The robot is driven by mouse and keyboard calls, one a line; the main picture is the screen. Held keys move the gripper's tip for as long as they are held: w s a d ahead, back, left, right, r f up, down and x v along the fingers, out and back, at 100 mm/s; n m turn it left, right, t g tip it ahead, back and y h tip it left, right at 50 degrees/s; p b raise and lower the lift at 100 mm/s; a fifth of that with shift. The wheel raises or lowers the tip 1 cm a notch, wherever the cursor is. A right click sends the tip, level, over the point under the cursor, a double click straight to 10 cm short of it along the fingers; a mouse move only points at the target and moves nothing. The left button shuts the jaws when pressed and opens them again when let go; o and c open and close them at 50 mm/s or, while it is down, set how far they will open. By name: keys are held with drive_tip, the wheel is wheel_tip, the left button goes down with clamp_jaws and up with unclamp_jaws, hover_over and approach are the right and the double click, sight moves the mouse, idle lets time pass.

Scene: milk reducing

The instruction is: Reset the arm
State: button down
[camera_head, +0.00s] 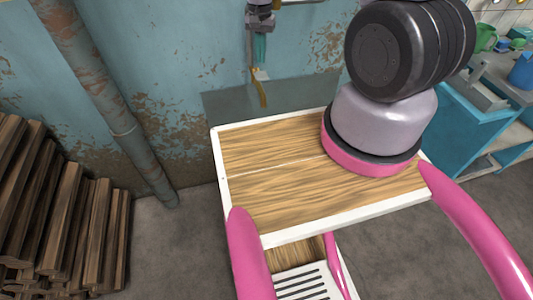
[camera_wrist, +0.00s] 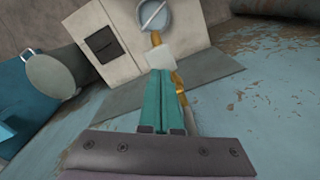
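My gripper (camera_head: 261,72) hangs in front of the blue wall at the top of the head view, above the back edge of the wooden board. In the wrist view its two teal fingers (camera_wrist: 162,72) lie side by side, close together. A small pale block sits at the tips. I cannot tell whether the brass piece is held or only behind the fingers.
A wooden board with a white rim (camera_head: 280,237) lies below, between my pink arm parts. Stacked wood (camera_head: 60,215) stands at the left, beside a rusty pipe (camera_head: 110,100). A blue counter (camera_head: 470,125) stands at the right. In the wrist view a white box-like unit (camera_wrist: 120,60) lies beyond the fingers.

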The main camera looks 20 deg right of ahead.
drive_tip(key=shift+r, duration=0.65)
drive_tip(key=s+d+r+t+y, duration=0.1)
drive_tip(key=s+d+r+t, duration=0.1)
drive_tip(key=r, duration=1)
drive_tip(key=s+d+r+t, duration=0.1)
drive_tip(key=s+d+r, duration=0.15)
drive_tip(key=r, duration=0.85)
drive_tip(key=s+d+r+n+t+y, duration=0.1)
drive_tip(key=s+r+t, duration=0.3)
drive_tip(key=s+r, duration=0.9)
drive_tip(key=shift+s+d+n, duration=0.15)
drive_tip(key=shift+s+n, duration=0.25)
drive_tip(key=shift+s, duration=0.45)
drive_tip(key=shift+r, duration=0.1)
